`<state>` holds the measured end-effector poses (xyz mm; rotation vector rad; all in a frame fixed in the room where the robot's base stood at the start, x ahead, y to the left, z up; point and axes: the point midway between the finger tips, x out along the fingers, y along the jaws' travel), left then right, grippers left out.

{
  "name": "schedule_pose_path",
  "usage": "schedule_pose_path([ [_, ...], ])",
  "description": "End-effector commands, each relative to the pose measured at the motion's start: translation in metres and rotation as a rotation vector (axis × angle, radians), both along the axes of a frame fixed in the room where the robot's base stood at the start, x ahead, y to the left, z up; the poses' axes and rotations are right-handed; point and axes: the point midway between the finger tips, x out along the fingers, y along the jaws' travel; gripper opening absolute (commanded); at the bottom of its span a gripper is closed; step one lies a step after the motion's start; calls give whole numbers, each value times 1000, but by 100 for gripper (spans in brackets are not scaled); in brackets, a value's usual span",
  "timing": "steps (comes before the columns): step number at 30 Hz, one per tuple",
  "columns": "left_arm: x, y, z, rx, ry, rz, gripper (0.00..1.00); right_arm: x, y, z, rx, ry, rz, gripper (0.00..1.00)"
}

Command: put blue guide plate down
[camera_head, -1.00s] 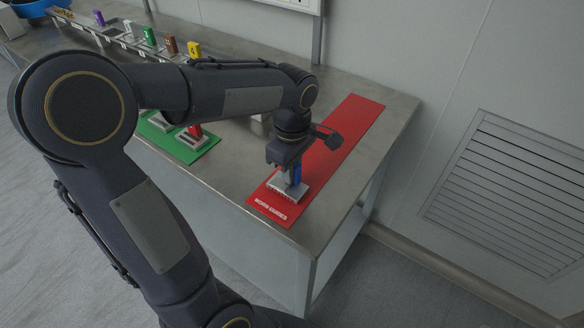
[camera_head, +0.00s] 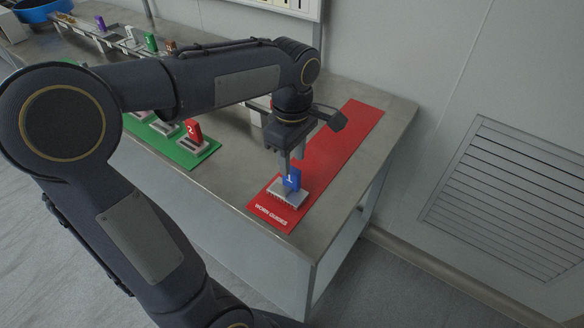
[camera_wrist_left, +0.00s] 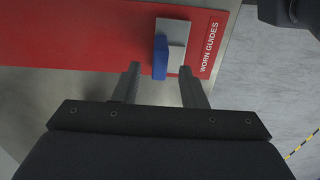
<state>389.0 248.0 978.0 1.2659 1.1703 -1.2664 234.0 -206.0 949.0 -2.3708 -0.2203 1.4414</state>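The blue guide plate (camera_head: 291,180), marked 1, stands upright on its grey comb-like base (camera_head: 287,194). The base rests on the front end of the red mat (camera_head: 336,143) lettered WORN GUIDES. My left gripper (camera_head: 290,168) is just above and behind the plate. My right gripper shows in no view.
A green mat (camera_head: 205,152) to the left holds a red plate (camera_head: 193,131) marked 2 and other bases. A rail (camera_head: 88,31) with several coloured plates and a blue bowl (camera_head: 40,10) stand at the back left. The steel table's (camera_head: 232,184) front edge is close to the red mat.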

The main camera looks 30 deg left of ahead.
Motion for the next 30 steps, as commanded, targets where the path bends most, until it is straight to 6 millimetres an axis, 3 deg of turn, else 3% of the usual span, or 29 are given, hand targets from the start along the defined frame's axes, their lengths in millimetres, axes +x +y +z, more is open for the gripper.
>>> schedule_pose_path([
  [1, 1, 0, 14, 0, -5, -1, 38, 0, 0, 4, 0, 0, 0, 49],
  [6, 1, 0, 44, 0, -3, 0, 38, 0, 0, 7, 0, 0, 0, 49],
  [14, -9, 1, 61, -17, -18, -57, 38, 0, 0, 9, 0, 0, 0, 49],
  [17, -31, 2, 56, -63, -74, -217, 38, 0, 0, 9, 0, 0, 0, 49],
  [24, -109, -15, 22, -109, -372, -827, 38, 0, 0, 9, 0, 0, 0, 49],
  [30, -145, -35, -9, -5, -581, -1179, 38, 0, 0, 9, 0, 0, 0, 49],
])
